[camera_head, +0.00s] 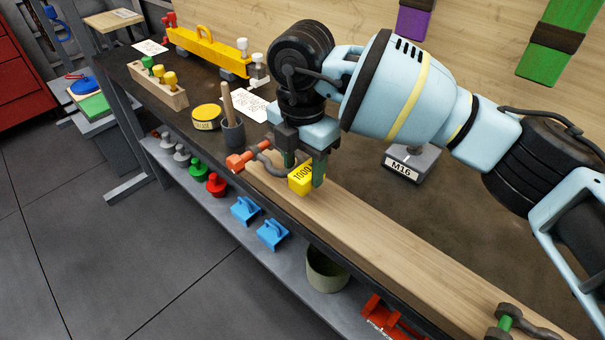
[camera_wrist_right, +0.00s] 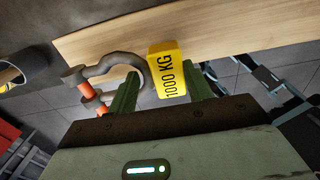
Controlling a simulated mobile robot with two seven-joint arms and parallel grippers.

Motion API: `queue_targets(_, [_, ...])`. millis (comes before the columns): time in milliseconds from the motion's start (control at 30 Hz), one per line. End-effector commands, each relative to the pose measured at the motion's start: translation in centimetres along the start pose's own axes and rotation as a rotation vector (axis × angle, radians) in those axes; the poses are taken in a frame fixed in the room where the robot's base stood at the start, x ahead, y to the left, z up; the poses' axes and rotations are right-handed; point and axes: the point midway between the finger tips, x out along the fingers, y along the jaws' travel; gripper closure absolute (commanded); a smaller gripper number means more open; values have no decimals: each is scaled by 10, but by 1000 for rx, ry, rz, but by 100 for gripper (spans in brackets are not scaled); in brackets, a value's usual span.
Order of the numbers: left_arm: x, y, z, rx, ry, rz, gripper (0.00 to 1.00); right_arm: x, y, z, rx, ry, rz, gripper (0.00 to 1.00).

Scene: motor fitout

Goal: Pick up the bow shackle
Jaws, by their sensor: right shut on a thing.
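A grey bow shackle with an orange-red pin (camera_head: 242,161) and a yellow "1000 KG" block (camera_head: 300,181) is at the left end of the light wooden board. My right gripper (camera_head: 304,170) points down over it, with its green fingers on either side of the yellow block. In the right wrist view the shackle's bow (camera_wrist_right: 108,63) curves around the left finger, and the yellow block (camera_wrist_right: 167,72) sits between the fingers. I cannot tell whether the shackle touches the board. My left gripper is not in view.
The wooden board (camera_head: 400,250) runs along the bench front. Another shackle with a green pin (camera_head: 505,322) lies at lower right. A grey "M16" block (camera_head: 411,165), a cup with a stick (camera_head: 232,133) and a yellow tin (camera_head: 206,118) stand nearby. A lower shelf (camera_head: 205,205) holds several fittings.

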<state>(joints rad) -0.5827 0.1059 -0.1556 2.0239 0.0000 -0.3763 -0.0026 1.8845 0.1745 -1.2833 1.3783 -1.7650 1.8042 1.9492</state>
Motion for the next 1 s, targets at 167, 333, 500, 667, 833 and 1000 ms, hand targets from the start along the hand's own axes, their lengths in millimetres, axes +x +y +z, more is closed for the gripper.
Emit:
queue_targets(167, [0,0,-1,0,1,0,17,0,-24,-26,-8,3,-2,77])
queue_targets(333, [0,0,0,0,0,0,17,-3,-49,-52,-9,3,-1,77])
queue_targets(500, [0,0,0,0,-1,0,17,-6,-73,-77,-8,2,-1,77])
queue_targets(667, [0,0,1,0,-1,0,17,-8,-91,-96,-7,2,-3,77])
queue_targets(833, [0,0,1,0,-2,1,17,-10,-103,-110,-5,3,-3,77])
queue_targets(1000, [0,0,1,0,-2,0,17,-11,-108,-115,-4,3,-3,77])
